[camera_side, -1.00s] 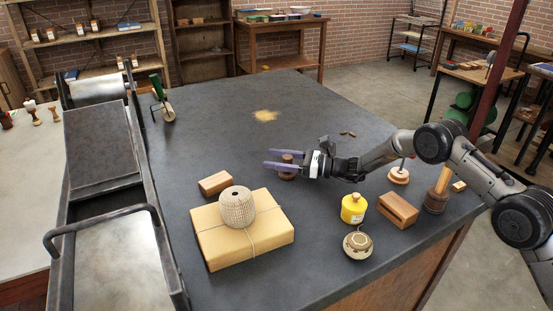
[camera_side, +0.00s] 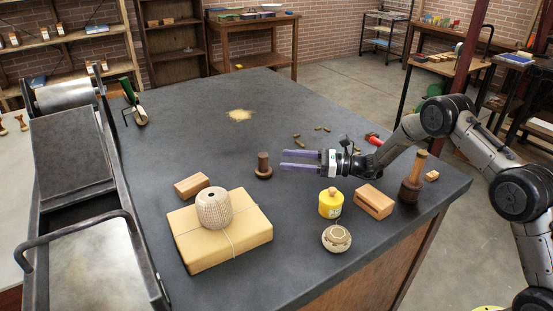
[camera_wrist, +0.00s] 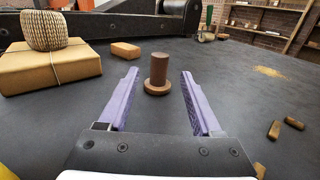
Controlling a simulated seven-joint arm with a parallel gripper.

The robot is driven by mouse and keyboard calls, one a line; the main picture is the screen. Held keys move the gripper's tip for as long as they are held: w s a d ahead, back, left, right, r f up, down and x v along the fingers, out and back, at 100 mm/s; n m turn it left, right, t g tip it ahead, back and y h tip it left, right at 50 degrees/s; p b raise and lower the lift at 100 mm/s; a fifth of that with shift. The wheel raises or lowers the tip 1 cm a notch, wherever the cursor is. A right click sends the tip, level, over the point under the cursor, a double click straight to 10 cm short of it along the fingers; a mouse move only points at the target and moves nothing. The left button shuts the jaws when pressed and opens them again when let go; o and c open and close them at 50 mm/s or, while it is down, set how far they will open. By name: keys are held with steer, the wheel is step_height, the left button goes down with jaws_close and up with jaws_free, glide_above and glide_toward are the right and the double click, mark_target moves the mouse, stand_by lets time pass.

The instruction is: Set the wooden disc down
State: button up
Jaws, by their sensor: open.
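The wooden disc (camera_side: 263,172) is a flat dark brown round with a thick upright knob. It stands upright on the dark tabletop, right of the wrapped parcel. In the wrist view the disc (camera_wrist: 157,89) is just beyond the fingertips, centred between them. My gripper (camera_side: 283,160) is low over the table, right of the disc. Its purple fingers are open, with a clear gap to the knob. The open gripper also shows in the wrist view (camera_wrist: 160,75), with nothing between its fingers.
A tan parcel (camera_side: 245,243) carries a ball of twine (camera_side: 213,208). A wooden block (camera_side: 191,185) lies behind it. A yellow pot (camera_side: 330,204), a round patterned item (camera_side: 337,238) and another block (camera_side: 374,202) stand near my arm. The table's far middle is mostly clear.

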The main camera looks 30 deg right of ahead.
steer(key=shift+s+d, duration=0.25)
steer(key=shift+s, duration=0.05)
steer(key=shift+r, duration=0.1)
steer(key=s+a+r+n+g+h, duration=0.1)
steer(key=s+a+r+n+g, duration=0.5)
steer(key=s, duration=0.5)
steer(key=s+a+r+n+g+h, duration=0.1)
steer(key=s+a+r+n+g, duration=0.15)
steer(key=s+r+n, duration=0.65)
steer(key=s+d+f+n+t+h, duration=0.1)
steer(key=s+d+n+h, duration=0.4)
steer(key=s, duration=0.7)
steer(key=s+d+n+t+h, duration=0.1)
steer(key=s+d+n+h, duration=0.5)
steer(key=s, duration=0.6)
steer(key=d, duration=0.2)
steer(key=shift+s+d+f+h, duration=0.15)
steer(key=shift+d+f+h, duration=0.15)
steer(key=shift+d+f, duration=0.1)
